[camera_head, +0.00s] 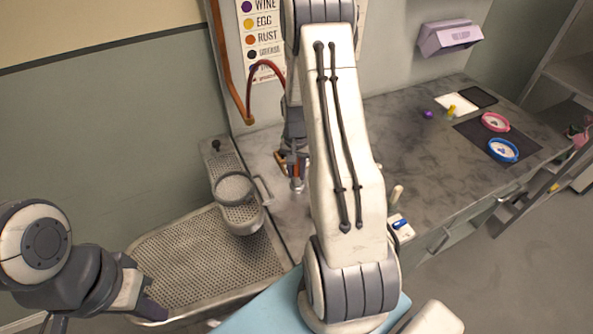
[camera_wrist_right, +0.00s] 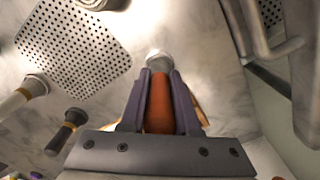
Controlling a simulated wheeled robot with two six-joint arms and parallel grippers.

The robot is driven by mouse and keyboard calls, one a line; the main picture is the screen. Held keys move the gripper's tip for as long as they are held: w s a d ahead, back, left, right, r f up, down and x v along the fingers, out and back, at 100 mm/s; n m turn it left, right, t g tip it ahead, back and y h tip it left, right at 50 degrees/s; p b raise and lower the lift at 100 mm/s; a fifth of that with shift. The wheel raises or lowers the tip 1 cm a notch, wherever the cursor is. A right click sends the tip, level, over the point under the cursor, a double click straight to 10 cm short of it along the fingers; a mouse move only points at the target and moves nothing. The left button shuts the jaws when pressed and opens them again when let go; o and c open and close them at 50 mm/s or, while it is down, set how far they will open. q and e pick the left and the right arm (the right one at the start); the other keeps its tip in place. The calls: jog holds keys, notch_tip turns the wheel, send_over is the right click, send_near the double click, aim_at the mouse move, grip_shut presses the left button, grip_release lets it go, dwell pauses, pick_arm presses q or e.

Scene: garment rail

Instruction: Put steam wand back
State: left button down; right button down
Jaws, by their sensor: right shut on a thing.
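The steam wand has an orange-brown grip (camera_wrist_right: 159,105) and a pale metal tip (camera_wrist_right: 157,60). My right gripper (camera_wrist_right: 160,88) is shut around the grip, with a finger on each side. In the head view the wand (camera_head: 297,183) shows in part below the right gripper (camera_head: 291,160), over the counter beside the perforated board. My right arm hides much of that area. A red hose (camera_head: 262,68) curves by the wall near a copper pipe (camera_head: 228,75). My left gripper (camera_head: 148,300) is at the lower left, away from the wand; its finger gap is not clear.
A purple box (camera_head: 450,38) hangs on the wall.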

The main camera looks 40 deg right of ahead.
jog(key=shift+f, duration=0.45)
dwell(0.4)
jog(key=shift+c, duration=1.2)
grip_release()
jog(key=shift+r, duration=0.1)
jog(key=shift+r+p, duration=2.85)
jog(key=shift+r, duration=0.85)
